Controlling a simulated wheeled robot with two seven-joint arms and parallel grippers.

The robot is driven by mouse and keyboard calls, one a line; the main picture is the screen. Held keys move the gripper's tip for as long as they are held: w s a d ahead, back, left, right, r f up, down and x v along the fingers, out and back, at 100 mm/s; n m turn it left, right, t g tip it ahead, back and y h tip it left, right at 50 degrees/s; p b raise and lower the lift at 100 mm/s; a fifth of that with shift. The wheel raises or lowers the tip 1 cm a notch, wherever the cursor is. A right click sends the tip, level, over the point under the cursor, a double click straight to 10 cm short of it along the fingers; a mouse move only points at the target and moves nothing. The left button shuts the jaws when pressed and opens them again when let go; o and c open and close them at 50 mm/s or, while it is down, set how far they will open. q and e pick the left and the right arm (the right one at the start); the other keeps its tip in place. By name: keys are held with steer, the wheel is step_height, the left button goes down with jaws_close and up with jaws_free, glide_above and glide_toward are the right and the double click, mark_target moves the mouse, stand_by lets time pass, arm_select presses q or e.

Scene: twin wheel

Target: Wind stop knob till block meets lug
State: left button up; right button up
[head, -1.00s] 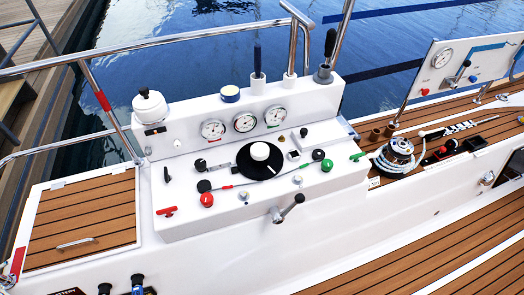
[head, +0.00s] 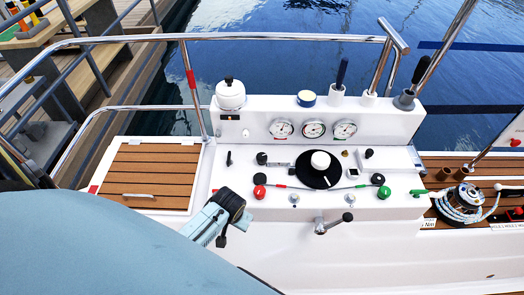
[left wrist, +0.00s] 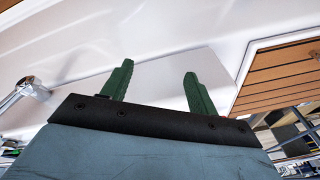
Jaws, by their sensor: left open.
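On the white console (head: 290,205), a black disc (head: 310,180) carries a white knob (head: 320,160). A red knob (head: 259,192) is left of it and a green knob (head: 384,192) right, with black knobs beside them. I cannot tell which is the stop knob. A small red piece (head: 280,186) lies near the disc's left edge; block and lug are too small to identify surely. In the left wrist view my left gripper (left wrist: 157,88) is open and empty, green fingers apart over a white surface. In the head view its wrist hangs before the console's left front. My right gripper is not in view.
A crank (head: 333,223) sticks out of the console front. Three gauges (head: 313,129) line the raised back panel. A wooden hatch (head: 150,175) lies left, and a steel rail (head: 250,38) runs behind. My left arm covers the lower left.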

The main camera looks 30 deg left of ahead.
arm_select(q)
steer(key=w+a+r+n, duration=0.1)
steer(key=w+r, duration=0.2)
steer(key=w+a+r+n, duration=0.1)
steer(key=w+a+r, duration=0.1)
steer(key=w, duration=0.1)
steer(key=w+a+r+n, duration=0.1)
steer(key=w+a+r, duration=0.1)
steer(key=w+r, duration=0.1)
steer(key=shift+w+a+r+g+y+p, duration=0.1)
steer(key=shift+w+r+g+y+p, duration=0.2)
steer(key=shift+w+r+g+p, duration=0.15)
steer(key=w+a+r+n, duration=0.2)
steer(key=w+r, duration=0.1)
steer(key=w, duration=0.4)
steer(key=n+g+h, duration=0.1)
steer(key=n+h, duration=0.1)
steer(key=n, duration=0.1)
glide_toward(262, 155)
step_height(262, 155, down, 5)
steer(key=b, duration=1)
steer(key=shift+a, duration=0.1)
step_height(262, 155, down, 4)
steer(key=b, duration=0.4)
steer(key=shift+r, duration=0.2)
steer(key=c, duration=1)
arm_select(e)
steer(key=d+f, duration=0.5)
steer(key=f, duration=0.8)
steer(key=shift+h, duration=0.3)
